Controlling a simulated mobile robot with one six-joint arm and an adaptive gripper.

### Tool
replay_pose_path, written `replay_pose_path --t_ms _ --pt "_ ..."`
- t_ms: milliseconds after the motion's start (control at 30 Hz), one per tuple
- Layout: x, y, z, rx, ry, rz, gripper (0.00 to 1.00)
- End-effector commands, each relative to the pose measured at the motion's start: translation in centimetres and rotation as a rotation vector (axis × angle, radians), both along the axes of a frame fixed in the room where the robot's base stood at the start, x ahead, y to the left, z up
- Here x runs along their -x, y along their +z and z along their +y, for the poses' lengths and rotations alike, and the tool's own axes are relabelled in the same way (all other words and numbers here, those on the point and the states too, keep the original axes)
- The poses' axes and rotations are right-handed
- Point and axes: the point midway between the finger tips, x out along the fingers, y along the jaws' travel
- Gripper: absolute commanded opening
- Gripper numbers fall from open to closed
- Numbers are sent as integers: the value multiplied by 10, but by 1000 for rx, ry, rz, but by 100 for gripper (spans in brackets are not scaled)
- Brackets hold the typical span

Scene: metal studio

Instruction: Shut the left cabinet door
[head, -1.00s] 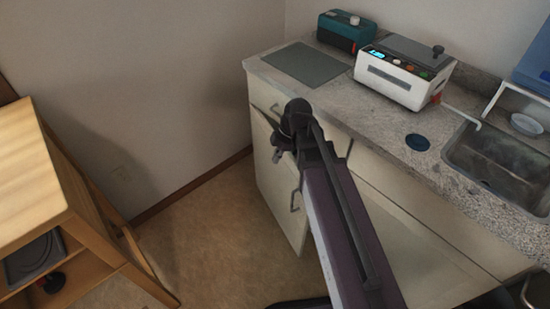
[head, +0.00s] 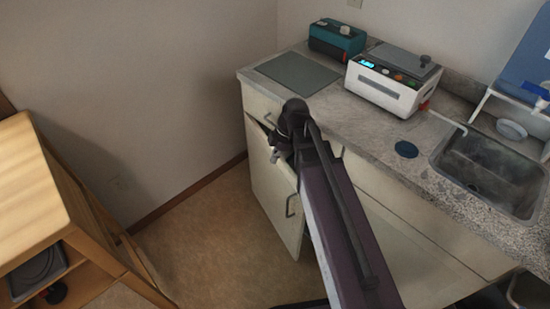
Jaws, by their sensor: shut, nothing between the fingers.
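The left cabinet door (head: 267,185) is a pale panel below the left end of the counter. It stands ajar, swung out from the cabinet front, with a dark gap along its top edge. Its metal handle (head: 290,206) is near the free right edge. My gripper (head: 275,156) is small and partly hidden by my dark arm. It is shut and empty, at the upper part of the door, close to the top edge. I cannot tell whether it touches the door.
A granite counter (head: 350,125) holds a white device (head: 385,88), a teal device (head: 336,38), a grey mat (head: 298,73) and a sink (head: 490,175). A wooden shelf unit (head: 35,190) stands at left. The floor (head: 205,235) between shelf and door is clear.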

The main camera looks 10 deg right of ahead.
Motion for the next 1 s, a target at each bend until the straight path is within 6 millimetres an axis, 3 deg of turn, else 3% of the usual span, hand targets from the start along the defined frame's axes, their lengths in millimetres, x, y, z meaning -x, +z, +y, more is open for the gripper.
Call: replay_pose_path --t_ms 367,1000 --pt "8 -2 -10 45 -180 51 0" --pt "45 -9 -59 233 -1127 221 0"
